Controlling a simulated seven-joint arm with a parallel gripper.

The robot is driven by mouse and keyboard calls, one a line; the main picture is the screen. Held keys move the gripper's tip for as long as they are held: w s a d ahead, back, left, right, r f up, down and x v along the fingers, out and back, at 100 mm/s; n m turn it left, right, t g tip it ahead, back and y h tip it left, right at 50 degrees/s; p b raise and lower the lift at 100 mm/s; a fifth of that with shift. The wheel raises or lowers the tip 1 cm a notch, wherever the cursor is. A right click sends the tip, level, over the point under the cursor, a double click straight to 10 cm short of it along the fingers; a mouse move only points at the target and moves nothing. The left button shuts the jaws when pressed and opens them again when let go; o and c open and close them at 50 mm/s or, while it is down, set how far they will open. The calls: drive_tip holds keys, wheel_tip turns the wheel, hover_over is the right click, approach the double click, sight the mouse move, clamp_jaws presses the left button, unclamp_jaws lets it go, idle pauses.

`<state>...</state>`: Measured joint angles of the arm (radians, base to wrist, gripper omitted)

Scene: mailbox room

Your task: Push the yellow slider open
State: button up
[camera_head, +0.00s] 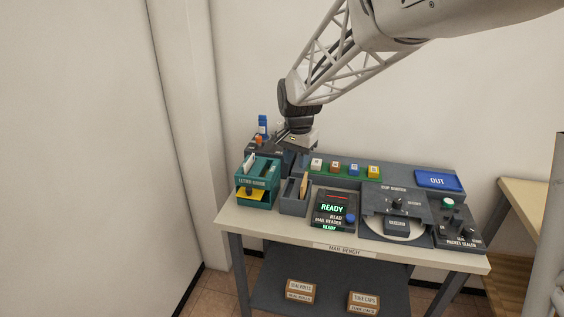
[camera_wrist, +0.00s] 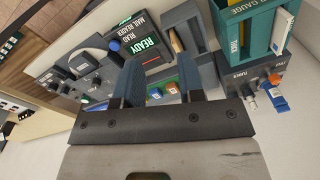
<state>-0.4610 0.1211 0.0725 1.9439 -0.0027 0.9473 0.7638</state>
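A yellow piece (camera_head: 251,194), the only thing like a yellow slider that I can make out, sits low at the front of the teal letter gauge box (camera_head: 243,199) on the bench's left end.
A grey bin (camera_head: 295,204) and the mail reader (camera_head: 334,211) stand right of the teal box. A tubes holder (camera_wrist: 241,72) with a blue-topped tube (camera_wrist: 276,100) is behind it. A strip of coloured buttons (camera_head: 345,172) runs along the back. Room above the bench front is free.

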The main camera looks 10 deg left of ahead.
drive_tip(key=m, duration=0.1)
hover_over(249, 188)
drive_tip(key=shift+g, duration=0.3)
wheel_tip(249, 188, down, 9)
drive_tip(key=shift+a+r, duration=0.1)
drive_tip(key=shift+f, duration=3.9)
clamp_jaws()
